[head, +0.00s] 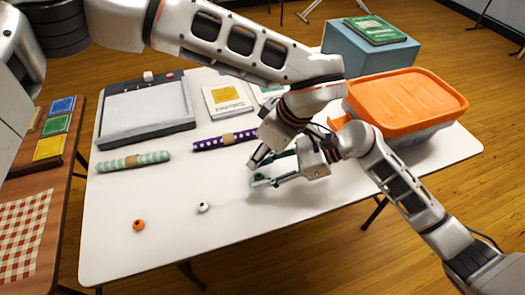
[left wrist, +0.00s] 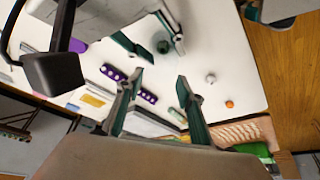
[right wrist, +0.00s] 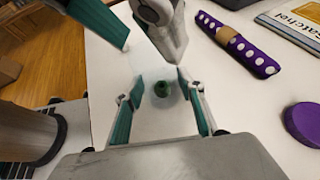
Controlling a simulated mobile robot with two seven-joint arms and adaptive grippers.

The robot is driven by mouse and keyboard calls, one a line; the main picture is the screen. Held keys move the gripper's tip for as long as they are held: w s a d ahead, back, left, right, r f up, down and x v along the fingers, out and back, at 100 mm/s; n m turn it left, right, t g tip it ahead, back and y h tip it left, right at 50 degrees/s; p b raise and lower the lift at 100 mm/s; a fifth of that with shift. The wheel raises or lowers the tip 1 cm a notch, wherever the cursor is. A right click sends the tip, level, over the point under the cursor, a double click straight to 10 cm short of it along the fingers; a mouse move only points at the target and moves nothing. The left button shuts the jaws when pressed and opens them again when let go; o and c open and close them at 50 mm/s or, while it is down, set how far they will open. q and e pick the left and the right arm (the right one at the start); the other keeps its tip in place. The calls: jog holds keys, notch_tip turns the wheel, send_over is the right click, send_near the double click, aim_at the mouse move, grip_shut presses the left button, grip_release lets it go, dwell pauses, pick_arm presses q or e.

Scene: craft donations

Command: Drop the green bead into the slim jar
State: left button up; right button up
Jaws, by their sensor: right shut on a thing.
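The green bead (right wrist: 162,88) shows between the fingers of my right gripper (right wrist: 160,76). A faint, clear round shape around it looks like the slim jar (right wrist: 177,97); the bead appears within its outline, but I cannot tell its height there. My right gripper, also in the head view (head: 259,180), is shut on this clear jar, low over the white table. My left gripper (left wrist: 160,78) has its fingers apart with nothing between them. In the head view the left gripper (head: 270,156) is just above and beside the right one, partly hiding the jar.
A white bead (head: 203,207) and an orange bead (head: 139,225) lie on the white table (head: 170,250). A purple dotted roll (head: 226,139), a mint roll (head: 133,162) and a paper trimmer (head: 145,110) lie behind. An orange-lidded tub (head: 405,100) stands right. The table's front is mostly clear.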

pick_arm(q)
notch_tip(320, 180, up, 10)
dwell(0.6)
pick_arm(e)
jog(key=o, duration=0.9)
jog(key=shift+o, duration=0.2)
jog(key=v, duration=1.2)
